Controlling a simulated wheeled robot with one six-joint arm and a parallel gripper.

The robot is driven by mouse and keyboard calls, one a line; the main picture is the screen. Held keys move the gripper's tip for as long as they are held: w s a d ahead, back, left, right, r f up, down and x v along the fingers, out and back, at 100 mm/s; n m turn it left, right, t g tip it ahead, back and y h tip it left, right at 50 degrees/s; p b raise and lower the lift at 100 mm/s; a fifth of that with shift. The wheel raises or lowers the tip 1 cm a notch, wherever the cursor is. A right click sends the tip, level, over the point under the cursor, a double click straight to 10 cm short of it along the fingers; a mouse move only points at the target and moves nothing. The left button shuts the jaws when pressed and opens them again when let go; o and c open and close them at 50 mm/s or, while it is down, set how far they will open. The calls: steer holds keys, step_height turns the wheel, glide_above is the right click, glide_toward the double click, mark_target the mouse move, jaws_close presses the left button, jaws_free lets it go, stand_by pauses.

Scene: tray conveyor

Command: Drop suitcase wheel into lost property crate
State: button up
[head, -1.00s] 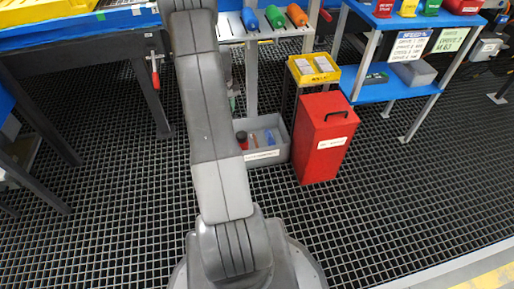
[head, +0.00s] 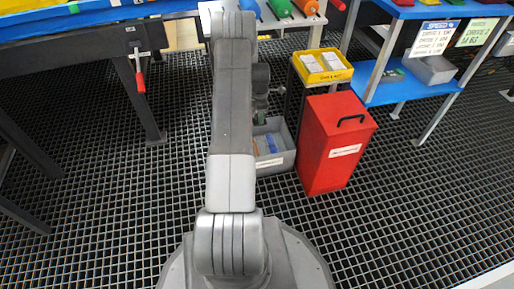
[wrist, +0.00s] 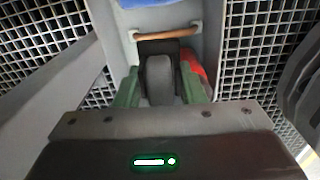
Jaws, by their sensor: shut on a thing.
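The suitcase wheel (wrist: 160,80), a grey wheel in a dark bracket, sits between the green fingers of my gripper (wrist: 161,92) in the wrist view. The gripper is shut on it. In the head view my arm hides most of my gripper (head: 261,112) and I cannot make out the wheel. The grey crate (head: 277,161) with a white label stands on the floor grating below the gripper. Blue and orange-brown items lie in it. In the wrist view a grey surface, a brown bar and a red patch show beyond the wheel.
A red bin (head: 325,160) with a black handle stands just right of the crate. A yellow tray (head: 322,77) on a dark stand is behind it. A blue-shelved rack (head: 408,87) is at the right, a dark table frame (head: 70,60) at the left. Open grating lies between.

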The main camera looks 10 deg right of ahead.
steer(key=shift+w+d+f+n, duration=0.25)
steer(key=shift+d+f+n, duration=0.05)
steer(key=shift+f, duration=0.15)
step_height(320, 180, down, 6)
steer(key=b, duration=0.3)
steer(key=shift+r, duration=0.15)
steer(key=o, duration=1.1)
steer(key=shift+r, duration=0.1)
step_height(320, 180, up, 14)
steer(key=p, duration=0.5)
steer(key=shift+f, duration=0.2)
